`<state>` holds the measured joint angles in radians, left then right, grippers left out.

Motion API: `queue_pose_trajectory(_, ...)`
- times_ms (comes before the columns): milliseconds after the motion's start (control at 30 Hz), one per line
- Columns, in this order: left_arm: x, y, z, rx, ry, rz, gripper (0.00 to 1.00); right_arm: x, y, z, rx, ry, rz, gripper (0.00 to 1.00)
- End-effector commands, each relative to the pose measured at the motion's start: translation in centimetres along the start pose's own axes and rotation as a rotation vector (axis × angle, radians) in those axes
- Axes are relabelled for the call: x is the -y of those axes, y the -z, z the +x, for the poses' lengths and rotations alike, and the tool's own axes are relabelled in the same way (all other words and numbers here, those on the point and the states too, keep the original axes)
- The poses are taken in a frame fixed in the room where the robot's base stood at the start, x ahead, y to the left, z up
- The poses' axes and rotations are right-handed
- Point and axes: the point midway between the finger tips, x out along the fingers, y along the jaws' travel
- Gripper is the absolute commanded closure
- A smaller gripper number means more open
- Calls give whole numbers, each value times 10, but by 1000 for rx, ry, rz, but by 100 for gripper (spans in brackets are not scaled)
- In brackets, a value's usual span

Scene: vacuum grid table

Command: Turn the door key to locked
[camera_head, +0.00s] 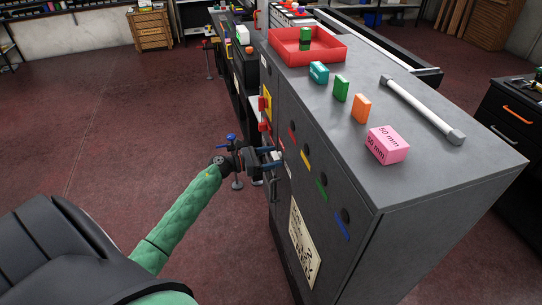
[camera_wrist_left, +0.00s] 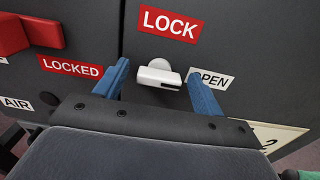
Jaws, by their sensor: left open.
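The door key (camera_wrist_left: 158,75) is a white knob with a flat bar, set in the dark cabinet front under a red LOCK label (camera_wrist_left: 169,23). A red LOCKED label (camera_wrist_left: 70,67) is to its left and a white OPEN label (camera_wrist_left: 211,79) to its right. The key's bar lies nearly level, tipping down toward the OPEN side. My left gripper (camera_wrist_left: 155,88) is open, its two blue fingers on either side of the key with gaps visible. In the head view my left gripper (camera_head: 270,157) is at the cabinet's left face. My right gripper is not in view.
The cabinet top (camera_head: 430,165) holds a pink 50 mm block (camera_head: 387,146), smaller blocks, a red tray (camera_head: 330,48) and a white bar (camera_head: 422,108). A red handle (camera_wrist_left: 30,33) sticks out left of the key. Open floor lies left of the cabinet.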

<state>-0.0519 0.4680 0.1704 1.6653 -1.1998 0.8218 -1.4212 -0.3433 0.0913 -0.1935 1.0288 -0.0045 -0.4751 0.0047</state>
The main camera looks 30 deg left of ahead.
Motion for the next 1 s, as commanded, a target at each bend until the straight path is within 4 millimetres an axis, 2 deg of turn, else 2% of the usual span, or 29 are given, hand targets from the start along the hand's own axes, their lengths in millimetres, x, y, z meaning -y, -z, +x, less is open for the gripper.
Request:
queue_pose_trajectory(233,0,0,0,0,0,0,31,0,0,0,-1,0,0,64)
queue_pose_trajectory(467,0,0,0,0,0,0,76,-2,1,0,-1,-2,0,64)
queue_pose_trajectory(900,0,2,0,-1,1,-88,76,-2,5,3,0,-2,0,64)
queue_pose_trajectory(1000,-1,2,0,-3,1,-152,75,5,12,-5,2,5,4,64)
